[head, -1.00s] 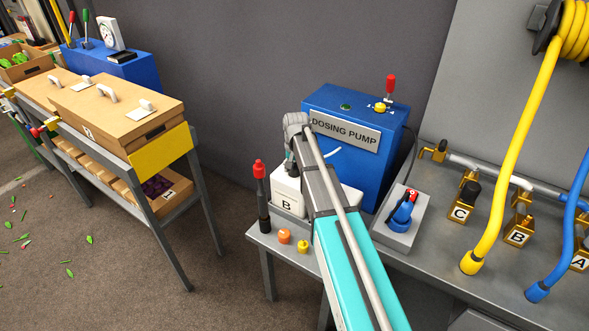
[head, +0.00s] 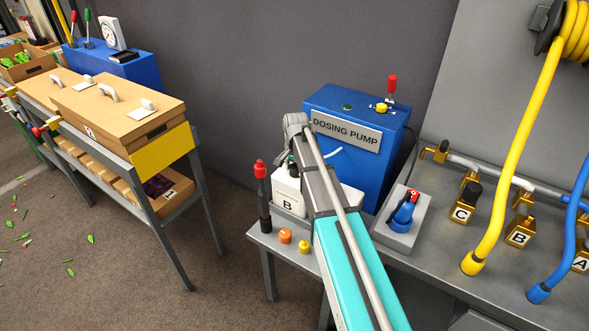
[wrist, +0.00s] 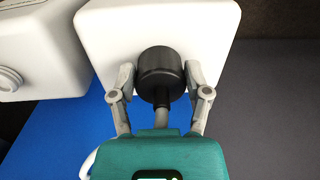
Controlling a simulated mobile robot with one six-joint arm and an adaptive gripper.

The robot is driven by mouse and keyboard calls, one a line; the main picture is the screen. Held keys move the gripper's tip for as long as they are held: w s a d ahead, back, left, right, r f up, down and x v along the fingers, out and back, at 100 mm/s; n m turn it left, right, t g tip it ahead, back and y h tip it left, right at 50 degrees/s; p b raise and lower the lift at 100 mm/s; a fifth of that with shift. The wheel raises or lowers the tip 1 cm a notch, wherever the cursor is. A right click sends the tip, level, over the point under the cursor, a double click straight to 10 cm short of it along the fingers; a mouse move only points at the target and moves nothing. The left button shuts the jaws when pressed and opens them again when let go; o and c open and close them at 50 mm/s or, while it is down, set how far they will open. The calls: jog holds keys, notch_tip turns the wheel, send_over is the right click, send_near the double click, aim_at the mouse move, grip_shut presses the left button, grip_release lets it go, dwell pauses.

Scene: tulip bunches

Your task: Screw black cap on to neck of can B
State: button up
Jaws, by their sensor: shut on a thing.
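The black cap (wrist: 160,72) is between the two fingers of my gripper (wrist: 160,76) in the wrist view, and the gripper is shut on it. The cap is over the top of a white can (wrist: 205,20). In the head view the white can B (head: 286,186) stands at the left end of the bench, its B label facing forward. My arm comes down over it and partly hides it. The neck of can B is hidden, so I cannot tell how far the cap sits on it.
A second white can (wrist: 35,45) stands close on the left in the wrist view. The blue dosing pump (head: 350,110) stands behind. An orange cap (head: 285,236), a yellow cap (head: 304,246) and a red-topped black tool (head: 263,200) are in front. Hoses and valves are at right.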

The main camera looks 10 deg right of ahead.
aim_at(294, 168)
jog(key=o, duration=1.3)
jog(key=shift+r, duration=0.15)
jog(key=shift+r+p, duration=2.35)
jog(key=shift+p, duration=0.2)
jog(key=shift+s, duration=0.1)
jog(key=s+r+n+p, duration=0.2)
jog(key=s+n, duration=0.1)
jog(key=s, duration=0.5)
jog(key=s+r+n+p, duration=0.2)
jog(key=s+n, duration=0.1)
jog(key=s, duration=0.5)
jog(key=s+r+n+p, duration=0.2)
jog(key=s, duration=0.6)
jog(key=shift+s+a+n, duration=0.25)
jog(key=shift+a+n, duration=0.1)
jog(key=shift+n, duration=0.05)
